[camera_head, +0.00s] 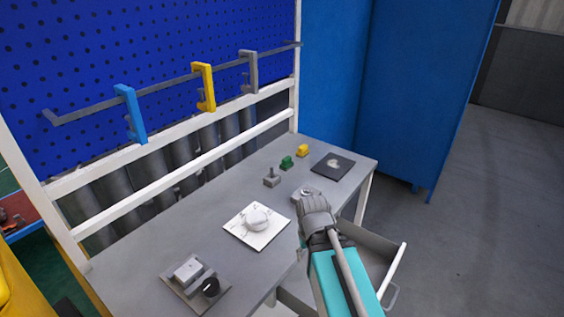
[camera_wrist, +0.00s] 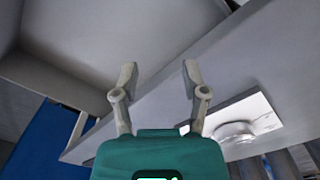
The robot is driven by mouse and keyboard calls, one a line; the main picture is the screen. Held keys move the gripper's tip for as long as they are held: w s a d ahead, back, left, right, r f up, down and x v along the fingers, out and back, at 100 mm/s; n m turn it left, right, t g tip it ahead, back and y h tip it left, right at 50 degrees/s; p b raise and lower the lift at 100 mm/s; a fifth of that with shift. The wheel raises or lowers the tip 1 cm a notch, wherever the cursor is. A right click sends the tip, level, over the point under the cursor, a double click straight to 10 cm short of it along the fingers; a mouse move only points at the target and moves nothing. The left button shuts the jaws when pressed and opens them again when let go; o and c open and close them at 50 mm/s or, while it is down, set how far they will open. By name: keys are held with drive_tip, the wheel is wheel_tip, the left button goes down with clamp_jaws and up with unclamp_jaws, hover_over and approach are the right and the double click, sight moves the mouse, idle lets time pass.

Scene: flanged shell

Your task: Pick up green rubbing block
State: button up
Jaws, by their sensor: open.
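The green rubbing block (camera_head: 287,162) is small and sits on the grey workbench (camera_head: 185,232) toward its far end, between a grey block and a yellow block. It does not show clearly in the wrist view. My gripper (camera_head: 306,194) is near the bench's right edge in the head view, on the near side of the green block and apart from it. In the wrist view my gripper (camera_wrist: 159,72) has its two fingers spread with nothing between them. In the head view my wrist hides part of the bench edge.
A grey block (camera_head: 271,178) and a yellow block (camera_head: 303,150) flank the green one. A dark square plate (camera_head: 333,164) lies at the far right. A white plate (camera_head: 240,226) carries a round shell. An open drawer (camera_head: 385,268) juts out at right. Clamps hang on a rail (camera_head: 170,87).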

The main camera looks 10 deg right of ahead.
drive_tip(key=shift+d, duration=0.35)
